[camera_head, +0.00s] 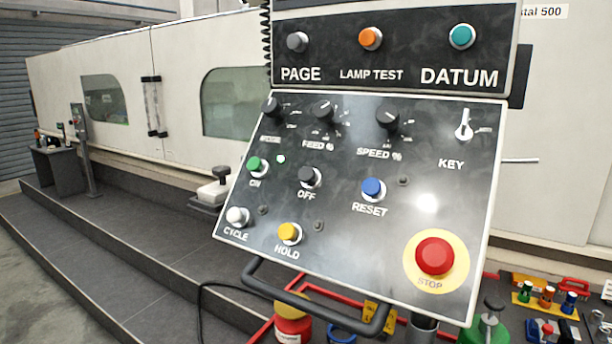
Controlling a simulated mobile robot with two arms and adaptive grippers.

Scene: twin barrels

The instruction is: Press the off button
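The control panel (340,236) faces me in the middle of the head view, tilted back. The off button (309,176) is a black round knob above its OFF label, left of centre on the panel. The green ON button (256,165) is to its left and the blue RESET button (373,188) to its right. A small light beside the ON button glows pale green. The yellow HOLD button (289,233) is below the off button. Neither of my grippers is in view. Nothing covers the off button.
A large red STOP button (434,256) on a yellow disc is at the panel's lower right. A black handle bar (318,302) runs below the panel. Tools and coloured containers (545,297) crowd the lower right. The space in front of the panel looks clear.

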